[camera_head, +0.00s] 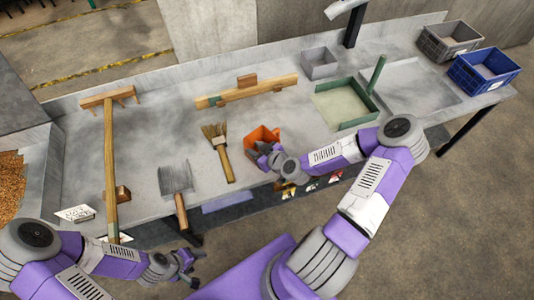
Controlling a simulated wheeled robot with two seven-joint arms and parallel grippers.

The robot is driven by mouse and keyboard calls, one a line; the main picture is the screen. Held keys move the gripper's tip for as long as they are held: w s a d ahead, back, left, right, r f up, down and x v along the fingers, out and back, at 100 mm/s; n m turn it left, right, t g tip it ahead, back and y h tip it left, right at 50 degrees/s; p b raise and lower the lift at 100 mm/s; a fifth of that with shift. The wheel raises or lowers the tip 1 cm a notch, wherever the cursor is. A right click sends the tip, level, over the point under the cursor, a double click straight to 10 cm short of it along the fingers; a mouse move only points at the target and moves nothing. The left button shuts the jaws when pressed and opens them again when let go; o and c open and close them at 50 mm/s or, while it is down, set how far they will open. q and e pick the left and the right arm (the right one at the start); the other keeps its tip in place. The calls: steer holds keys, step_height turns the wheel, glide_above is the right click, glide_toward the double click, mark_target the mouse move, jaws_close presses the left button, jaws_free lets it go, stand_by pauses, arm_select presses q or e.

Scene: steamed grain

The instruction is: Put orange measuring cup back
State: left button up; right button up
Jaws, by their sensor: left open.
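The orange measuring cup (261,133) is on the grey worktop near its front middle, to the right of a straw brush. My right gripper (266,155) is right at the cup's near side and overlaps it in the picture. Its fingers are small and partly merged with the cup, so I cannot tell whether they are closed on it. My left gripper (190,266) is open and empty, low in front of the worktop's front edge.
A green-framed tray (345,104), a grey box (319,63) and blue (484,70) and grey (449,42) crates stand right.

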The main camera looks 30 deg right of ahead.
steer(key=p+v, duration=0.7)
steer(key=v, duration=0.2)
steer(key=s+a+f+m+g, duration=0.2)
steer(key=s+a+f+g, duration=0.1)
steer(key=a, duration=0.3)
steer(key=s+a+f+m+g+y, duration=0.1)
steer(key=s+a+f+g, duration=0.3)
steer(key=a+g, duration=0.1)
steer(key=s+a+f+m+g+y, duration=0.1)
steer(key=s+a+f+m+g, duration=0.1)
steer(key=a, duration=0.5)
steer(key=shift+s+a+f+m+g, duration=0.35)
steer(key=shift+s+f+g, duration=0.35)
steer(key=shift+s+g, duration=0.2)
